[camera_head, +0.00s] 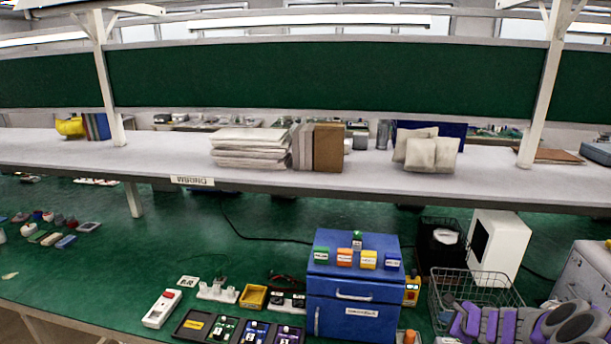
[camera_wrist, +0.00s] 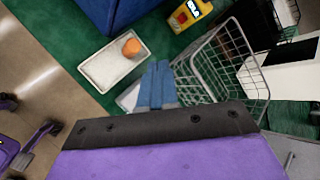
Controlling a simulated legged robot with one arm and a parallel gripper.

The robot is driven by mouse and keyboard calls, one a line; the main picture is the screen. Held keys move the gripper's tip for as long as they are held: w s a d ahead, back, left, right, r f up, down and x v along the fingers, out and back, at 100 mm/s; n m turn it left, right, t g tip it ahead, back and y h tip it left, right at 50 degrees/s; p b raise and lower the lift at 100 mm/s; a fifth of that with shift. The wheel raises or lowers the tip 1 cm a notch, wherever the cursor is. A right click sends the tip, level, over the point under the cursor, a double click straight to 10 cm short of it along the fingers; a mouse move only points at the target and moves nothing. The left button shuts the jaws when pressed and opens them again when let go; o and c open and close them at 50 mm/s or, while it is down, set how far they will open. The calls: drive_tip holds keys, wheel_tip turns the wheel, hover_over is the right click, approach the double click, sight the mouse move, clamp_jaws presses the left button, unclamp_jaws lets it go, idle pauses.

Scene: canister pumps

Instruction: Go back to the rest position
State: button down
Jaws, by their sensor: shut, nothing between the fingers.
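My gripper (camera_wrist: 158,66) shows in the wrist view as two blue-grey fingers side by side in front of my dark and purple wrist. It is shut and empty. The fingers are over or beside a small pale item on the green bench; I cannot tell whether they touch it. A white tray (camera_wrist: 100,72) with an orange round piece (camera_wrist: 131,47) lies to the left of the fingers. A wire basket (camera_wrist: 232,62) is close on their right. In the head view, purple and grey parts of my arm fill the bottom right corner, in front of the wire basket (camera_head: 478,284).
A blue cabinet (camera_head: 353,290) with colored labelled blocks on top stands left of the basket. A white box (camera_head: 497,247) stands behind it. A shelf (camera_head: 90,152) with stacked packs crosses above the bench. Trays and small devices lie at front left.

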drive_tip(key=w+a+r+n+y, duration=0.15)
drive_tip(key=a+r+n, duration=0.25)
drive_tip(key=a+r, duration=0.5)
drive_tip(key=s+a+r+n+g+y, duration=0.2)
drive_tip(key=s+a+r+n, duration=0.3)
drive_tip(key=a, duration=0.7)
drive_tip(key=s+a+r+n+g+y, duration=0.25)
drive_tip(key=s+a+n, duration=0.4)
drive_tip(key=a, duration=0.45)
drive_tip(key=s+a+n+g+h, duration=0.2)
drive_tip(key=s+n+g, duration=0.15)
drive_tip(key=s, duration=0.85)
drive_tip(key=s+a+n+g+h, duration=0.2)
drive_tip(key=s+n, duration=0.2)
drive_tip(key=s, duration=0.7)
drive_tip(key=s+d+n+g+h, duration=0.1)
drive_tip(key=s+d, duration=0.4)
drive_tip(key=s, duration=0.5)
drive_tip(key=shift+s+f+n+h, duration=0.2)
drive_tip(key=shift+n+h, duration=0.4)
drive_tip(key=shift+h, duration=0.5)
drive_tip(key=shift+d, duration=0.1)
